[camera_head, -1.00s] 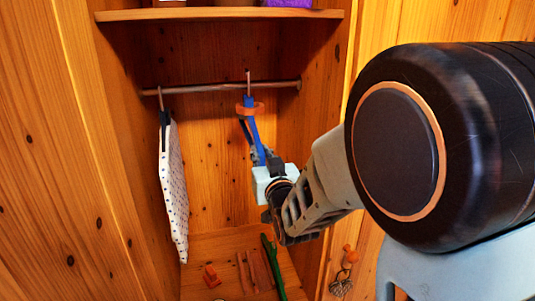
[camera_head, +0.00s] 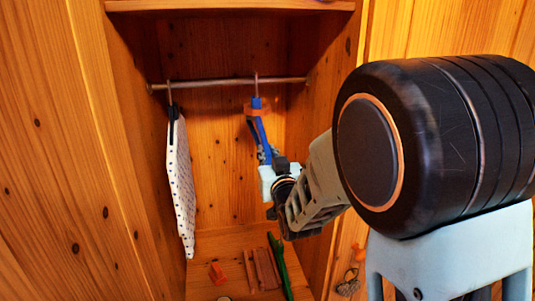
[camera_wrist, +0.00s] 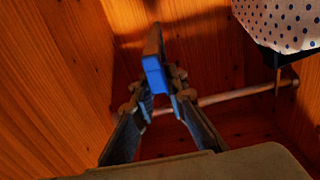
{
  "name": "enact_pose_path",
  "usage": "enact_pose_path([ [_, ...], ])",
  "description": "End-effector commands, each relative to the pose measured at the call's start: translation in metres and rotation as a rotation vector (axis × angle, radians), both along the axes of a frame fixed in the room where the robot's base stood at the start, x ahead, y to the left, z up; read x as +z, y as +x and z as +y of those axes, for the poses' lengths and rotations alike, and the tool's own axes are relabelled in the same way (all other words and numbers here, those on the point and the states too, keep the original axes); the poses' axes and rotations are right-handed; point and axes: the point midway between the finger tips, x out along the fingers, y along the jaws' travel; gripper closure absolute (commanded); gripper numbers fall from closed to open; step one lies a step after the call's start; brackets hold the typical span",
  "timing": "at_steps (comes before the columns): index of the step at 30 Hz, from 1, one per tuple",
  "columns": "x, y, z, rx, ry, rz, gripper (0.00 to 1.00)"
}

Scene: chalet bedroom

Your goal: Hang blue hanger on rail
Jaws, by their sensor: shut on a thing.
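The blue hanger (camera_head: 262,131) hangs edge-on in front of the wardrobe's back wall, with an orange part near its top. My gripper (camera_head: 267,156) is shut on its lower part; the hanger also shows between the fingers (camera_wrist: 164,92) in the wrist view (camera_wrist: 154,76). The hanger's metal hook (camera_head: 256,80) overlaps the rail (camera_head: 215,83) in the head view, its tip a little above the bar. I cannot tell whether it is over the bar or in front of it. The rail (camera_wrist: 235,96) also crosses the wrist view.
A dotted white cloth on a dark hanger (camera_head: 179,180) hangs at the rail's left. A shelf (camera_head: 230,5) is above the rail. On the wardrobe floor lie a green item (camera_head: 279,262), brown pieces (camera_head: 263,268) and an orange item (camera_head: 217,273). Wooden side walls enclose the space.

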Motion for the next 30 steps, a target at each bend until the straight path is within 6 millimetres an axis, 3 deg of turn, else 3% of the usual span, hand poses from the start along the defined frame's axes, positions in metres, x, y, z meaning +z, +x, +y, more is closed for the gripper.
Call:
enact_pose_path([
  [3,0.002,0.0,0.0,0.0,0.001,-0.003,1.0],
  [4,0.002,0.0,0.0,0.0,0.001,-0.003,0.85],
  [9,0.001,0.0,0.0,0.0,0.001,-0.002,0.67],
  [20,0.0,-0.005,-0.001,0.0,0.0,0.0,0.67],
  [30,0.001,-0.051,-0.015,0.001,0.002,-0.002,0.67],
])
